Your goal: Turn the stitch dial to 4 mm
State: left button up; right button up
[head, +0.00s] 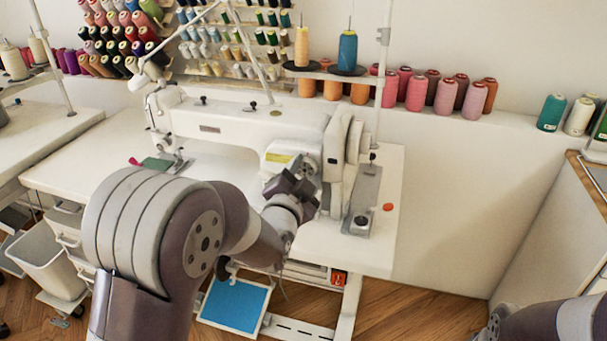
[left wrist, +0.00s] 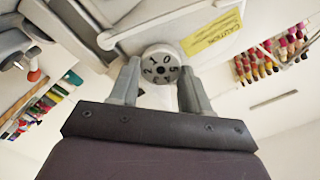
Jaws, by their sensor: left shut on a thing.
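The white sewing machine (head: 235,122) stands on its white table. In the left wrist view its stitch dial (left wrist: 161,63) is a round grey disc with black numbers; 2, 1, 0 and 5 can be made out. My left gripper (head: 300,172) is at the machine's right end, in front of the dial, and hides most of the dial in the head view. In the left wrist view its two fingers (left wrist: 160,80) stand on either side of the dial, shut on it. My right arm (head: 545,322) shows at the lower right of the head view; its gripper jaws cannot be made out.
A yellow caution label (left wrist: 212,33) is beside the dial. The machine's table (head: 335,245) has a small grey plate device (head: 362,200) and an orange piece (head: 388,207) at its right. Thread spools (head: 445,95) line the ledge behind. A white bin (head: 48,262) stands lower left.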

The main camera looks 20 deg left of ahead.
pick_arm(q)
jog(key=o, duration=1.1)
jog(key=shift+c, duration=0.2)
jog(key=shift+s, duration=0.1)
jog(key=s+p, duration=0.1)
jog(key=s, duration=1.1)
jog(key=shift+s+a, duration=0.2)
jog(key=shift+s, duration=0.05)
